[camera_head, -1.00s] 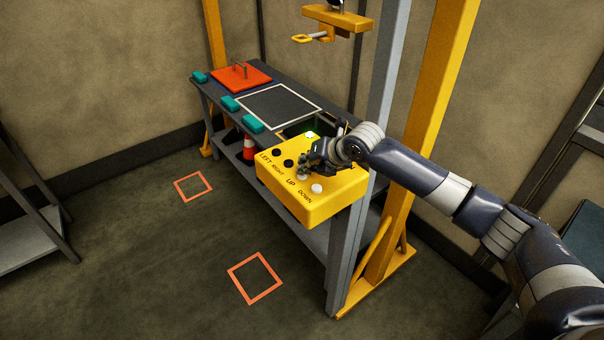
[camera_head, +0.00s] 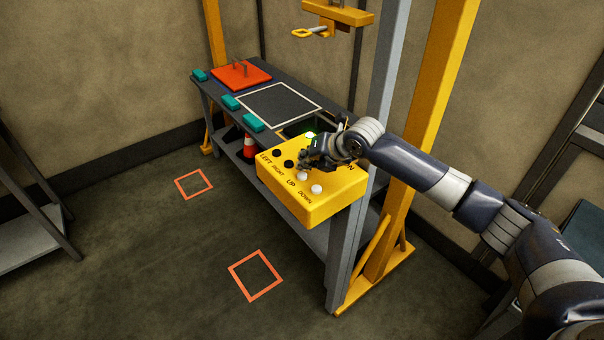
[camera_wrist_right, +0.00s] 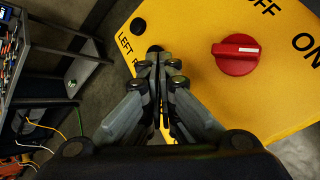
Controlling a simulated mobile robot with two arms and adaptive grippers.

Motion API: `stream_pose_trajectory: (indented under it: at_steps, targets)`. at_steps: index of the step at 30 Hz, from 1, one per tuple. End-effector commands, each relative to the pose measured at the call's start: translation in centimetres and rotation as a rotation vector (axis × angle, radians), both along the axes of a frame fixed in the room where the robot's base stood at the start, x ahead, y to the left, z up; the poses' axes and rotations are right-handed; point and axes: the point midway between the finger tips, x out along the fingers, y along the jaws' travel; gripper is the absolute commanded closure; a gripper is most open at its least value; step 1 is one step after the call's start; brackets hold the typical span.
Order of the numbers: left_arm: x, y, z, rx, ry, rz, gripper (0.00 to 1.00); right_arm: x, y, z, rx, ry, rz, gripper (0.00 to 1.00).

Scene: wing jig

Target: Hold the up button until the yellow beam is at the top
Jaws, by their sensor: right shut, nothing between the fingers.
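The yellow control box (camera_head: 318,208) has two black buttons at LEFT and RIGHT and two white ones at UP and DOWN. The white up button (camera_head: 302,176) shows just below my right gripper (camera_head: 303,165), which is shut and empty. Whether the fingertips touch the button cannot be told. In the right wrist view, the shut fingers (camera_wrist_right: 161,62) cover that part of the box, beside a black button (camera_wrist_right: 138,25). The yellow beam (camera_head: 338,13) hangs at the top edge of the head view, with a yellow hook below it. My left gripper is out of view.
A red knob (camera_wrist_right: 236,54) sits on the box between OFF and ON. The dark bench (camera_head: 300,85) behind carries a red plate (camera_head: 240,77) and teal blocks. A grey post (camera_head: 382,90) stands beside the box.

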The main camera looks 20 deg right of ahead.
Motion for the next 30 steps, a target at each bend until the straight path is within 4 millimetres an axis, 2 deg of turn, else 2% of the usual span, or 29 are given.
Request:
stream_pose_trajectory:
  at_steps: [15, 30]
  targets:
    - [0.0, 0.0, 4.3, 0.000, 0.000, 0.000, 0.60, 0.0, 0.0, 5.0, 0.000, -0.001, -0.001, 1.00]
    - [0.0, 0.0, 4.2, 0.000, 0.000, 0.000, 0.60, 0.0, 0.0, 4.9, 0.000, 0.000, 0.000, 1.00]
